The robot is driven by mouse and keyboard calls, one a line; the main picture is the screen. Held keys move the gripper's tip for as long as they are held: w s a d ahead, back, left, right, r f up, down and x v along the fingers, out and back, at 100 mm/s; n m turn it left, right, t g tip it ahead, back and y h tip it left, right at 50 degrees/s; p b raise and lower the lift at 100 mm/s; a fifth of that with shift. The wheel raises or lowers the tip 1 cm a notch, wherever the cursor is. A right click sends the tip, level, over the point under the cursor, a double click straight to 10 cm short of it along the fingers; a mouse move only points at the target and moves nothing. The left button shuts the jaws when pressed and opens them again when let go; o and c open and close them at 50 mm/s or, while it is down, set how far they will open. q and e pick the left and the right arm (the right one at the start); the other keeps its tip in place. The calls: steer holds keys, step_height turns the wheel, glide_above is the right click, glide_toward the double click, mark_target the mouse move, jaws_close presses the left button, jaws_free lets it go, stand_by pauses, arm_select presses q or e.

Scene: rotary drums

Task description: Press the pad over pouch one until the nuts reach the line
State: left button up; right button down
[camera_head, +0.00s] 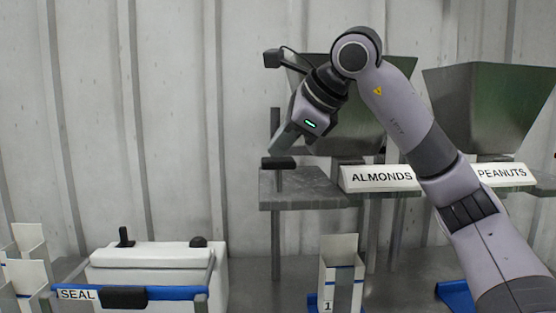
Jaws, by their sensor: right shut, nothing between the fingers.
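A black pad (278,163) on a short stem stands at the left of the grey shelf (300,189), beside the ALMONDS sign (378,178). My right gripper (279,147) points down at the pad from just above. Its fingers are shut and empty; I cannot tell whether they touch the pad. Pouch one (340,262), an open white pouch marked 1 with a blue line across it, stands upright below and to the right of the pad. Its inside and any nuts are hidden. The almond hopper (345,115) is partly behind my right arm. My left gripper is out of view.
A second hopper (490,105) with a PEANUTS sign (502,174) stands at the right. A white sealer (155,268) with a blue SEAL bar is at the lower left. More white pouches (25,270) stand at the far left. The space between sealer and pouch one is clear.

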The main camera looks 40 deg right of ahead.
mark_target(281, 160)
steer(key=shift+f+b, duration=0.9)
steer(key=shift+f, duration=0.5)
stand_by(0.9)
steer(key=shift+r, duration=0.1)
steer(key=shift+r+p, duration=2)
steer(key=shift+p, duration=0.2)
step_height(281, 160, up, 3)
steer(key=p, duration=0.3)
steer(key=shift+r+p, duration=0.3)
steer(key=shift+r, duration=0.7)
